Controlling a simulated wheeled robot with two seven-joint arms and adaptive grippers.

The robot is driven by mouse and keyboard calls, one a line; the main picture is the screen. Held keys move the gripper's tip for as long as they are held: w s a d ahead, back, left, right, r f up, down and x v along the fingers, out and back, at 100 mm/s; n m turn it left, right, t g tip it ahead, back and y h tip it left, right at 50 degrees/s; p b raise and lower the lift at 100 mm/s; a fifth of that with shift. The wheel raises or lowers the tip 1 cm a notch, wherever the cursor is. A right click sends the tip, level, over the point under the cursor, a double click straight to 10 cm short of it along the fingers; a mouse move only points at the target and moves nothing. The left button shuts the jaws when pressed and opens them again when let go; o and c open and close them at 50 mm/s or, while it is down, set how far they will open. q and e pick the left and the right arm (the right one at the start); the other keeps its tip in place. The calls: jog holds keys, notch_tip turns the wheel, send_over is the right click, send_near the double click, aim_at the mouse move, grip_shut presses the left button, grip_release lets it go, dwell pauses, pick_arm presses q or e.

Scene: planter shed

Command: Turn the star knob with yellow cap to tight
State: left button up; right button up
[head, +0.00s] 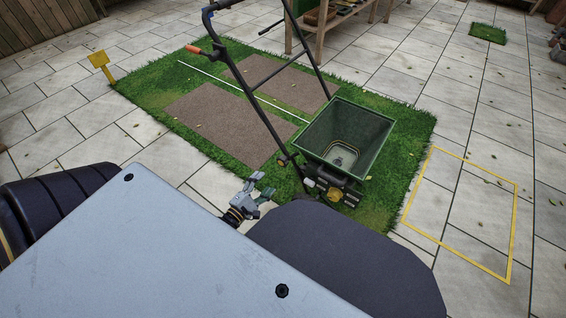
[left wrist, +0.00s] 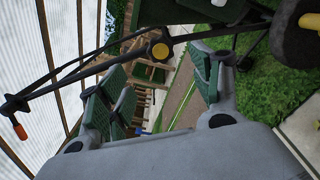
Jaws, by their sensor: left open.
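The star knob with yellow cap (left wrist: 159,50) shows in the left wrist view, a dark knob on the black handle bar of a spreader. In the head view a small dark knob (head: 284,160) sits low on the handle frame; its cap is too small to make out clearly. My left gripper (head: 262,187) is open just left of the spreader's lower frame. In the left wrist view its fingers (left wrist: 158,82) are spread wide, with the knob seen in the gap between them, ahead of and apart from the fingertips. My right gripper is not in view.
The spreader's green hopper (head: 345,140) stands on a grass patch (head: 400,150) with brown mats (head: 220,125). A yellow dial (head: 334,195) is at its front. A yellow outline (head: 512,235) marks paving at right. A wooden bench (head: 318,25) stands behind. Paving at right is clear.

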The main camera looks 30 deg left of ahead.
aim_at(281, 164)
pick_arm(q)
jog(key=w+b, duration=0.1)
jog(key=w, duration=0.3)
jog(key=w+b, duration=0.1)
jog(key=w, duration=0.3)
jog(key=w+b, duration=0.2)
jog(key=w, duration=0.2)
jog(key=shift+d, duration=0.35)
jog(key=shift+w+b, duration=0.3)
jog(key=shift+w, duration=0.35)
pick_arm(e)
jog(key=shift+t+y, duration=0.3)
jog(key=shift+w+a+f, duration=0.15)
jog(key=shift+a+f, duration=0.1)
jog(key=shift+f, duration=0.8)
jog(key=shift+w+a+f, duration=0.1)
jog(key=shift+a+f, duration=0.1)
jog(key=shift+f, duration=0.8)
pick_arm(q)
jog(key=c, duration=1)
jog(key=shift+c, duration=0.2)
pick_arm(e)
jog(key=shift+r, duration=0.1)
